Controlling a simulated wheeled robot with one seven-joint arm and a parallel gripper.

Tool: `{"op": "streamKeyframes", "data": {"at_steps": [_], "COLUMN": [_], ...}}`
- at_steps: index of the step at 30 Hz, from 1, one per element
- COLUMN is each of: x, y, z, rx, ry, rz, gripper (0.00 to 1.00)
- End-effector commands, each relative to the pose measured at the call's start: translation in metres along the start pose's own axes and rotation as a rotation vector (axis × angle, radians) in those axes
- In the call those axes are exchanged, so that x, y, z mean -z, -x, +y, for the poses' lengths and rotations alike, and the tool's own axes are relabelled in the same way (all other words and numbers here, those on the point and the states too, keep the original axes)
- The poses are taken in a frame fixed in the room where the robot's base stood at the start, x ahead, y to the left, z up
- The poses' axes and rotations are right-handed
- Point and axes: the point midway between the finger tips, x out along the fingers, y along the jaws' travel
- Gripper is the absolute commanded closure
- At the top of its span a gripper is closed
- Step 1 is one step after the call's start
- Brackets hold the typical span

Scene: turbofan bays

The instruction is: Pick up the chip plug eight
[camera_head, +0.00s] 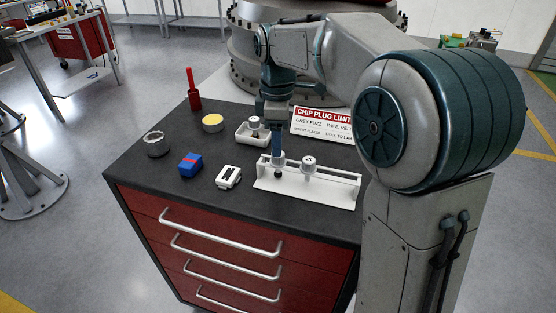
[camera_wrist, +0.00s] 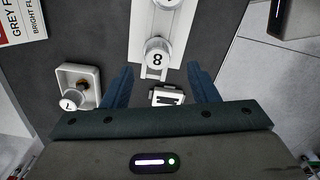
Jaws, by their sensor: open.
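Chip plug eight (camera_wrist: 157,58) is a round pale plug with a black "8" on its top. It stands at the near end of a white rack (camera_wrist: 146,25) in the wrist view. My gripper (camera_wrist: 161,67) is open, with its two blue fingers on either side of the plug and visible gaps to it. In the head view my gripper (camera_head: 278,161) points down over the left part of the rack (camera_head: 310,191) and largely hides the plug there. Another plug (camera_head: 309,163) stands farther right on the rack; its number is unreadable.
A plug marked 7 (camera_wrist: 72,101) sits in a small white tray (camera_head: 243,138). A white block (camera_head: 228,177), blue-and-red block (camera_head: 190,164), metal ring (camera_head: 155,144), yellow-topped tin (camera_head: 213,122) and red tool (camera_head: 193,93) lie left. A sign (camera_head: 322,121) stands behind.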

Motion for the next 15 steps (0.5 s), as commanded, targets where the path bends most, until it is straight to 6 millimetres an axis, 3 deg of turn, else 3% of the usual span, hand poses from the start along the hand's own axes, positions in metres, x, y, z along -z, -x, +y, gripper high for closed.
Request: {"op": "streamKeyframes", "data": {"at_steps": [9, 15], "x": [0.0, 0.0], "y": [-0.043, -0.049], "z": [0.003, 0.003], "rx": [0.003, 0.0], "ry": [0.0, 0.0], "rz": [-0.001, 0.0], "gripper": [0.46, 0.46]}}
